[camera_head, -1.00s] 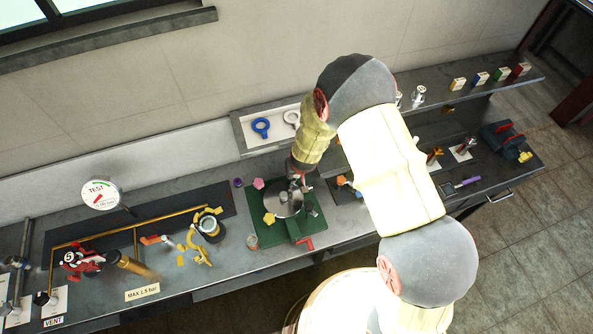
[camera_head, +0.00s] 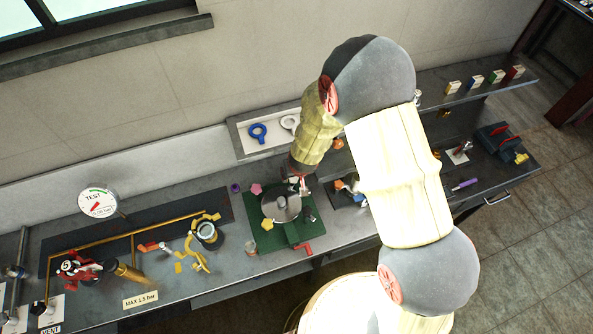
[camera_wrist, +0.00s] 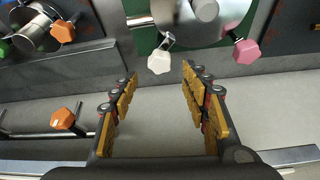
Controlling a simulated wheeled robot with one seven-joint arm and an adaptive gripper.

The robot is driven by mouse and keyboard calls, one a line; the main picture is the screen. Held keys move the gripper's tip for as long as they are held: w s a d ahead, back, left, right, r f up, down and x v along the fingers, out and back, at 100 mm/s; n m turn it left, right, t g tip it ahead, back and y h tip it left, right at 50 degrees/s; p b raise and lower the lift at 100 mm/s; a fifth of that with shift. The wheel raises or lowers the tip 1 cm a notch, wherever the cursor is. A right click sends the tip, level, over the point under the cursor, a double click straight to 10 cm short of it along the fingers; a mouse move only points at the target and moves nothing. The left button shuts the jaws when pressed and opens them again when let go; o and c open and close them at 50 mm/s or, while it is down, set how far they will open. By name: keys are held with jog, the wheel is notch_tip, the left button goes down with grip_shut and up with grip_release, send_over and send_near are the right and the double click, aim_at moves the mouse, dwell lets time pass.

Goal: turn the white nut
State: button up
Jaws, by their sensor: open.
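The white nut (camera_wrist: 160,62) shows in the wrist view on a short metal bolt at the near edge of a round metal lid (camera_wrist: 195,18). My gripper (camera_wrist: 160,76) is open and empty. Its two fingers stand apart, one on each side of the nut's line, with the nut just beyond the fingertips; I see no contact. In the head view my gripper (camera_head: 299,182) is over the back edge of the lid (camera_head: 282,207), on the green base (camera_head: 262,236). My gripper and wrist hide most of the nut there.
A pink nut (camera_wrist: 247,51) is right of the white one in the wrist view. Orange knobs (camera_wrist: 63,119) are at left. Blue (camera_head: 257,132) and white ring tools lie in a tray behind. Yellow clamp parts (camera_head: 197,254) and a gauge (camera_head: 98,200) are left.

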jog(key=v, duration=0.6)
dwell(0.7)
jog(key=s+a+r+g+y+b, duration=0.2)
jog(key=s+r+g+b, duration=0.15)
jog(key=s, duration=0.85)
jog(key=s+d+r+m+t+h+b, duration=0.1)
jog(key=s+d+r+t+b, duration=0.1)
jog(key=s+d+b, duration=0.3)
jog(key=s+d+r+m+t+h+b, duration=0.1)
jog(key=s+d+b, duration=0.5)
jog(key=d+b, duration=0.7)
notch_tip(320, 180, up, 2)
jog(key=t+b, duration=0.1)
jog(key=b, duration=0.2)
jog(key=shift+h, duration=0.4)
